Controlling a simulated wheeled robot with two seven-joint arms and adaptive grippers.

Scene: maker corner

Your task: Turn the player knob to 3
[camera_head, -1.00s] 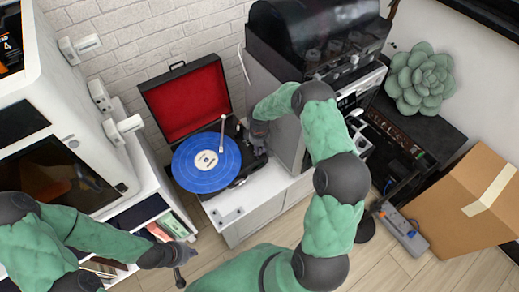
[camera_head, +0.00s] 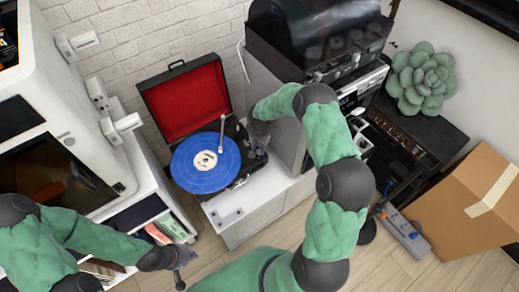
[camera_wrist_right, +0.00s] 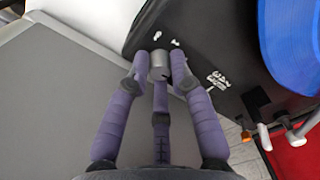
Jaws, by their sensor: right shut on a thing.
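The record player (camera_head: 243,137) stands open on a low white cabinet, with a red-lined lid (camera_head: 187,103) and a blue record (camera_head: 192,168). In the right wrist view, the player knob (camera_wrist_right: 161,62) is a small grey cylinder on the black deck, close to its edge. My right gripper (camera_wrist_right: 160,75) is shut around the knob, with its purple fingers on the sides of it. In the head view my right gripper (camera_head: 258,145) is at the right side of the player. Which number the knob points to cannot be read. My left gripper (camera_head: 181,275) hangs at the lower left, away from the player, and its fingers are too small to judge.
A grey cabinet with a dark-covered machine (camera_head: 315,40) stands right of the player. A cardboard box (camera_head: 470,205) and a power strip (camera_head: 405,232) are on the floor at the right. A white shelf unit (camera_head: 150,207) stands at the left. The white cabinet top (camera_head: 265,190) in front is mostly clear.

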